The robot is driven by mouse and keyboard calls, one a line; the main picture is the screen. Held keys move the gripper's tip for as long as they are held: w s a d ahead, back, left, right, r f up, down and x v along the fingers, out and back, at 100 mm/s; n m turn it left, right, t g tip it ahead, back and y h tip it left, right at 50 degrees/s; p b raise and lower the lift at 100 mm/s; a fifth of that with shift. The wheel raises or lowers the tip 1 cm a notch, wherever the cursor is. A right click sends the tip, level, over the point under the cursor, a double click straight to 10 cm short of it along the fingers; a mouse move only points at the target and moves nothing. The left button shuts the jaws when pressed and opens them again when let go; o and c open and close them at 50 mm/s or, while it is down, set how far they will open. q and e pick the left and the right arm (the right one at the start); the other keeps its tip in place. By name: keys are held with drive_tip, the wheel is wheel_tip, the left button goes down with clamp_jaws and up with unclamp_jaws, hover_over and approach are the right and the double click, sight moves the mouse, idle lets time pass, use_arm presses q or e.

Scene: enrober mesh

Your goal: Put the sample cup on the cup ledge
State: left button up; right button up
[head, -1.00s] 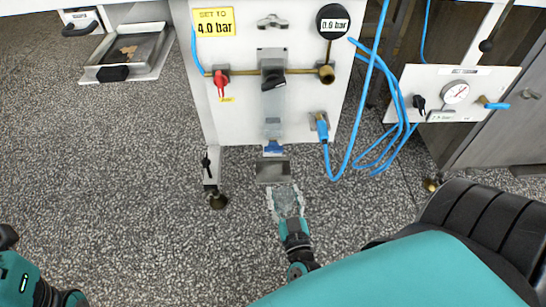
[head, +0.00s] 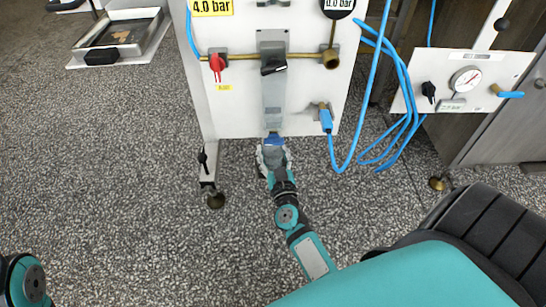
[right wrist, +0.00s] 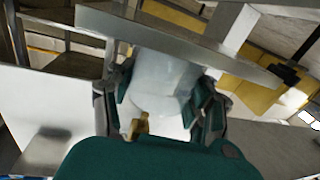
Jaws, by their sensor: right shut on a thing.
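The sample cup (right wrist: 163,82) is a pale, translucent vessel between the fingers of my right gripper (right wrist: 160,100) in the right wrist view. The gripper is shut on it. A grey metal plate (right wrist: 150,32), which looks like the cup ledge, crosses the far end of the cup; I cannot tell whether they touch. In the head view my right gripper (head: 272,158) is at the bottom middle of the white panel, just below a blue piece (head: 274,140) under a clear strip. The cup and ledge are hard to make out there. My left gripper is out of view.
The white panel (head: 235,110) carries a red-handled valve (head: 216,65), a black handle (head: 273,65) and a blue hose (head: 350,150) hanging to the right. A caster (head: 216,200) stands at lower left. A gauge panel (head: 466,80) is at right. The speckled floor (head: 120,170) is clear at left.

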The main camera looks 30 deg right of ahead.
drive_tip(key=shift+r, duration=0.1)
drive_tip(key=shift+f, duration=0.2)
drive_tip(key=o, duration=1)
